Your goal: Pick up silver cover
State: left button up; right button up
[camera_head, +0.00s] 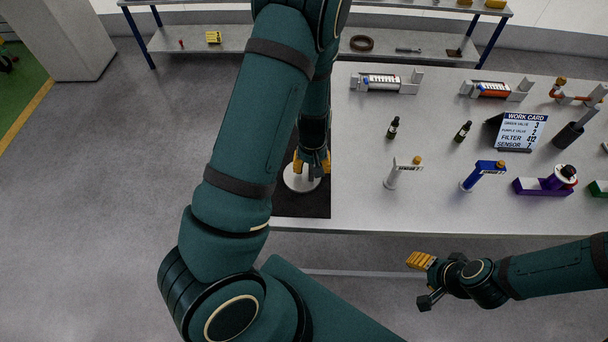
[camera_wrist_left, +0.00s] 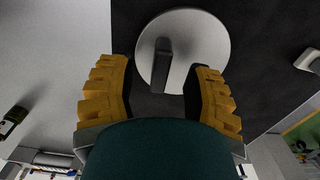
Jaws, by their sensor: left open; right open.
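The silver cover (camera_head: 296,184) is a round, pale metal disc lying on a black mat (camera_head: 312,205) at the left end of the table. In the left wrist view the silver cover (camera_wrist_left: 205,45) shows a dark upright handle (camera_wrist_left: 162,62) at its middle. My left gripper (camera_head: 312,166) is over the cover, pointing down. In the left wrist view its yellow fingers (camera_wrist_left: 162,92) are open, one on each side of the handle's near end, with nothing gripped. My right gripper (camera_head: 422,280) is open and empty, in front of the table's front edge.
A work card (camera_head: 520,131) stands on the table (camera_head: 430,215). A white sensor-like part (camera_head: 402,172), a blue one (camera_head: 482,174) and a purple-based valve (camera_head: 546,184) are to the right of the mat. Two small dark bottles (camera_head: 393,128) stand behind. A shelf (camera_head: 200,38) is at the back.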

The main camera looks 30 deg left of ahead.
pick_arm(q)
jog(key=shift+f, duration=0.8)
grip_shut()
